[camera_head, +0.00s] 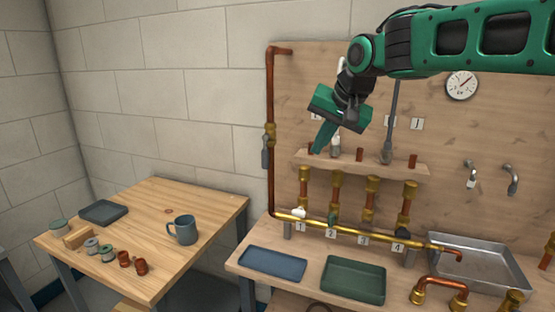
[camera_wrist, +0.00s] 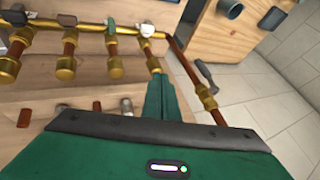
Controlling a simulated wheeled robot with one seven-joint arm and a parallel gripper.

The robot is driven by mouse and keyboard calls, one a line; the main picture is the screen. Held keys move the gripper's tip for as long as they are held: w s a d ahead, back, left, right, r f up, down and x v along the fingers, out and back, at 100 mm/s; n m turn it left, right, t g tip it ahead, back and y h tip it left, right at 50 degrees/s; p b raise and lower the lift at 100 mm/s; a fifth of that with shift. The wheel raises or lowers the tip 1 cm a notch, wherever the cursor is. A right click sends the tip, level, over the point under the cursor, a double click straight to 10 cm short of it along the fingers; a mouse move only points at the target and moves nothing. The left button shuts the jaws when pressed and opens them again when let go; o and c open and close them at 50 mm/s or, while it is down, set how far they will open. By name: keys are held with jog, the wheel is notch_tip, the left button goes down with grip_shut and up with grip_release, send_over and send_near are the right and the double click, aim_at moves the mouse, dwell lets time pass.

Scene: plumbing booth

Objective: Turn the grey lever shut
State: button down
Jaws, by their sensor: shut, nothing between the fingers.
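The grey lever (camera_head: 265,152) hangs down from a brass valve (camera_head: 269,133) on the vertical copper pipe at the left of the wooden board. It lies roughly along the pipe, a little to one side. In the wrist view the lever (camera_wrist: 206,76) and its brass valve (camera_wrist: 207,98) are right of my fingers, apart from them. My gripper (camera_head: 319,150) is shut and empty, with its green fingers pointing down in front of the small shelf, right of the lever. In the wrist view the shut fingers (camera_wrist: 160,90) stand in the middle.
The copper pipe (camera_head: 270,90) runs down to a brass manifold (camera_head: 350,230) with several small handles and number tags. A wooden shelf (camera_head: 400,168) sits above it. Blue (camera_head: 273,264) and green (camera_head: 353,280) trays lie on the bench. A table (camera_head: 160,215) with a mug (camera_head: 183,230) stands left.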

aim_at(266, 152)
jog(key=w+a+f, duration=0.6)
jog(key=w+a, duration=0.1)
jog(key=a, duration=0.4)
jog(key=shift+w+f+y, duration=0.2)
jog(key=shift+f+y, duration=0.1)
jog(key=shift+y, duration=0.1)
